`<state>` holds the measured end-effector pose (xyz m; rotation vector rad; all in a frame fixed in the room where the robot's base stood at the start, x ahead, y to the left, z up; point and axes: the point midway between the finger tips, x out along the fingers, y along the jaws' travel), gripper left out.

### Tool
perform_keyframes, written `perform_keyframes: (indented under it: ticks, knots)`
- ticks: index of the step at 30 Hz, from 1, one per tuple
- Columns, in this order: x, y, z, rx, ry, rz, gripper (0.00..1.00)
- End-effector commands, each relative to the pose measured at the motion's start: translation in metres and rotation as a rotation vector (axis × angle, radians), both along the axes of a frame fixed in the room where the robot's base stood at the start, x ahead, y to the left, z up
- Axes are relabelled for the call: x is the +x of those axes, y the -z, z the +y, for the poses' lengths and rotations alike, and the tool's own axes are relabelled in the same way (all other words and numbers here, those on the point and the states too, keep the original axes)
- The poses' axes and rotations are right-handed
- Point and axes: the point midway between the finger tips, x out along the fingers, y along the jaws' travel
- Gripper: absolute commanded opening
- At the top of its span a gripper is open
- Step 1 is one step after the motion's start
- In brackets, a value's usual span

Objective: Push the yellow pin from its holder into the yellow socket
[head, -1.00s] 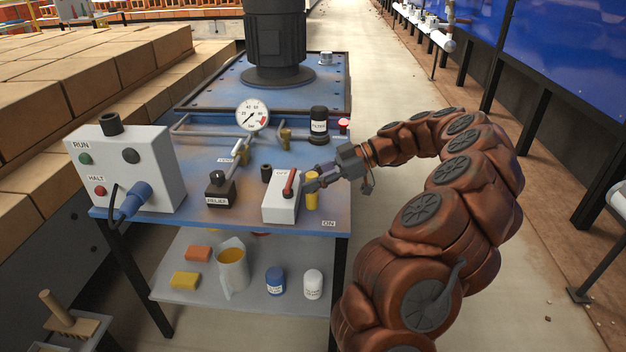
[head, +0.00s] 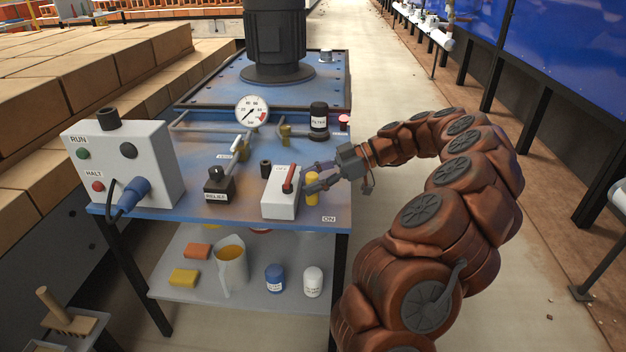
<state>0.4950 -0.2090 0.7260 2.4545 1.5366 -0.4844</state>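My gripper (head: 304,178) reaches in from the right, above and in front of the yellow cylinder. Its two fingers look spread, with tips close to the red lever (head: 288,180) on the white switch box (head: 281,205). Nothing is visibly held, and contact with the lever cannot be told.
A black relief block (head: 219,188), a pressure gauge (head: 252,112), a black filter (head: 319,119) and a grey RUN/HALT box (head: 150,160) stand on the table (head: 245,212). A lit red lamp (head: 344,119) is at the right edge. The lower shelf holds a yellow-filled jug (head: 232,270).

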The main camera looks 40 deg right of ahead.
Motion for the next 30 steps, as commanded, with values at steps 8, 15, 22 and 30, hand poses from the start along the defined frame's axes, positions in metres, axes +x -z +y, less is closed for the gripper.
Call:
perform_keyframes:
  ticks: [8,15,22,30]
  knots:
    - [0.0,0.0,0.0,0.0,0.0,0.0,0.57]
    - [-0.003,-0.003,-0.009,-0.002,0.004,-0.001,0.57]
    - [-0.013,-0.013,-0.031,-0.002,0.005,-0.001,0.57]
    - [-0.025,-0.023,-0.053,-0.002,0.004,-0.001,0.57]
